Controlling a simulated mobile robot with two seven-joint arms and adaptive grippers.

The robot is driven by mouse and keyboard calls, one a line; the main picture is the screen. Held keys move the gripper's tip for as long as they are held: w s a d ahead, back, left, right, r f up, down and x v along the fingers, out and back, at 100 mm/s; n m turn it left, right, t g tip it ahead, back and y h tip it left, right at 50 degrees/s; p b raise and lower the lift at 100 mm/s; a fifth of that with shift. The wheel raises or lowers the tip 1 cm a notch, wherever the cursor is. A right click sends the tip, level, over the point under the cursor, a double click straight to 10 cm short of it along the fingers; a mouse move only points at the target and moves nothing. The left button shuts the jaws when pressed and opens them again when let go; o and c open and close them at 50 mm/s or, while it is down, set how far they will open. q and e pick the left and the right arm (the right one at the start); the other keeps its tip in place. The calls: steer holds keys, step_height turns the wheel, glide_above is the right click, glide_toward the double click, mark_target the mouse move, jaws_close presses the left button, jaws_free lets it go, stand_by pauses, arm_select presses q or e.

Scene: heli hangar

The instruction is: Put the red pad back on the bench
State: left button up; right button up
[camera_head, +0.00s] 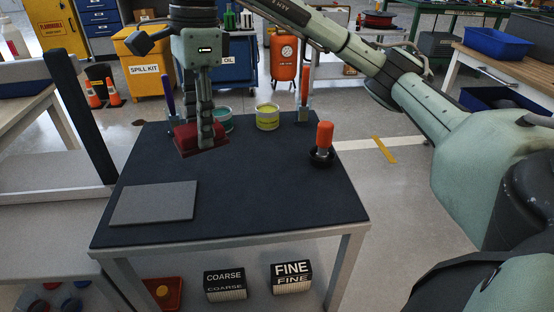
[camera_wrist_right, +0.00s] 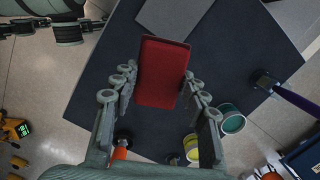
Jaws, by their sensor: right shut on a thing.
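My right gripper (camera_head: 204,122) points down over the far left part of the dark-topped bench (camera_head: 250,190). It is shut on the red pad (camera_head: 187,139), a flat block. In the wrist view the red pad (camera_wrist_right: 161,75) sits between the two fingers of the right gripper (camera_wrist_right: 158,88), with the dark bench top behind it. I cannot tell whether the pad touches the bench top. A flat grey sheet (camera_head: 153,203) lies at the bench's front left. My left gripper is in neither view.
A teal tin (camera_head: 222,118) stands close behind the gripper. A yellow-green tin (camera_head: 267,117) stands at the far edge. An orange-handled tool (camera_head: 323,140) with a black base stands at the right. COARSE (camera_head: 224,284) and FINE (camera_head: 291,277) boxes sit below. The bench's middle and front right are clear.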

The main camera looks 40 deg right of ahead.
steer(key=shift+d+f, duration=0.15)
steer(key=shift+d, duration=0.35)
steer(key=d+f, duration=0.2)
steer(key=d, duration=0.1)
steer(key=d+f, duration=0.2)
steer(key=d, duration=0.2)
steer(key=d+f, duration=0.2)
steer(key=d, duration=0.1)
steer(key=shift+w+d+f, duration=0.2)
steer(key=shift+w+d, duration=0.05)
steer(key=shift+d, duration=0.1)
steer(key=shift+d+f+p, duration=0.1)
steer(key=shift+f+p, duration=0.05)
steer(key=shift+p, duration=0.15)
step_height(320, 180, down, 3)
steer(key=shift+f, duration=0.4)
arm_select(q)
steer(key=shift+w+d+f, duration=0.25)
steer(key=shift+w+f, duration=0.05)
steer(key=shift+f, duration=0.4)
arm_select(e)
steer(key=shift+f, duration=0.15)
